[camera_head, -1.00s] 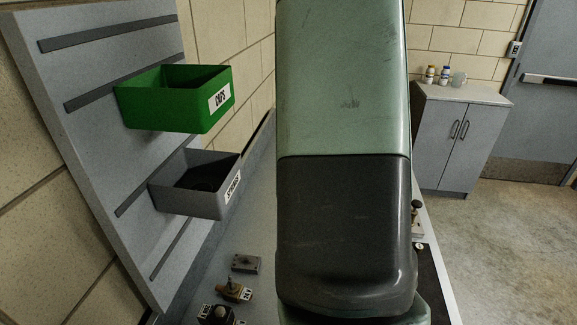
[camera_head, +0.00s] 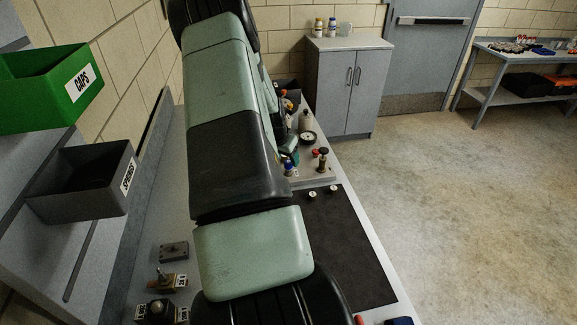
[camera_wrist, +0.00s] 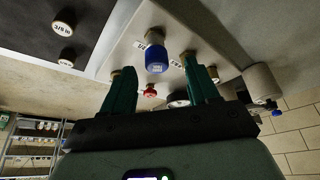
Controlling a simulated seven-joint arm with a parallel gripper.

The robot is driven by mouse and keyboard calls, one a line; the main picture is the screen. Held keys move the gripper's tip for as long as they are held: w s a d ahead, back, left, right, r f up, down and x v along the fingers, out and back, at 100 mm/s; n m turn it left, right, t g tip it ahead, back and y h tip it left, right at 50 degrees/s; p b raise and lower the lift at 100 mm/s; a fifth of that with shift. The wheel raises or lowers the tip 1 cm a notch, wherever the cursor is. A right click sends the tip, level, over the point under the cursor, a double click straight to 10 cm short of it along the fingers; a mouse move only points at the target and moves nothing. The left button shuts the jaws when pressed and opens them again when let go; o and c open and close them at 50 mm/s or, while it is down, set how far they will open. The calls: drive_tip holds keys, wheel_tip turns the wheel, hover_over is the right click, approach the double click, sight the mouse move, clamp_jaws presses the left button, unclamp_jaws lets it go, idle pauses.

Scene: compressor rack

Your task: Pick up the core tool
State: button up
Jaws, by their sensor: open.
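I cannot tell for sure which item is the core tool; no readable label names it. In the wrist view, my gripper (camera_wrist: 157,66) is open, its two green fingers apart with nothing held between them. A blue-capped cylinder (camera_wrist: 156,58) on the pale plate appears in the gap between the fingertips; its distance from them is unclear. A small red knob (camera_wrist: 150,91) shows lower in the same gap. In the head view, a black-knobbed fitting (camera_head: 323,160) and a small blue item (camera_head: 288,168) stand on the plate. My arm hides part of the bench there.
A black mat (camera_head: 345,245) with two small caps lies in front of the plate. A gauge (camera_head: 308,138) stands on the plate. A grey cylinder (camera_wrist: 262,82) is right of my fingers. Green CAPS bin (camera_head: 45,90) and grey bin (camera_head: 85,185) hang left. Labelled fittings (camera_head: 167,281) sit front left.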

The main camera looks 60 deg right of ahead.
sight(288, 161)
drive_tip(key=x, duration=0.4)
drive_tip(key=shift+s+a, duration=0.1)
drive_tip(key=shift+s, duration=0.05)
clamp_jaws()
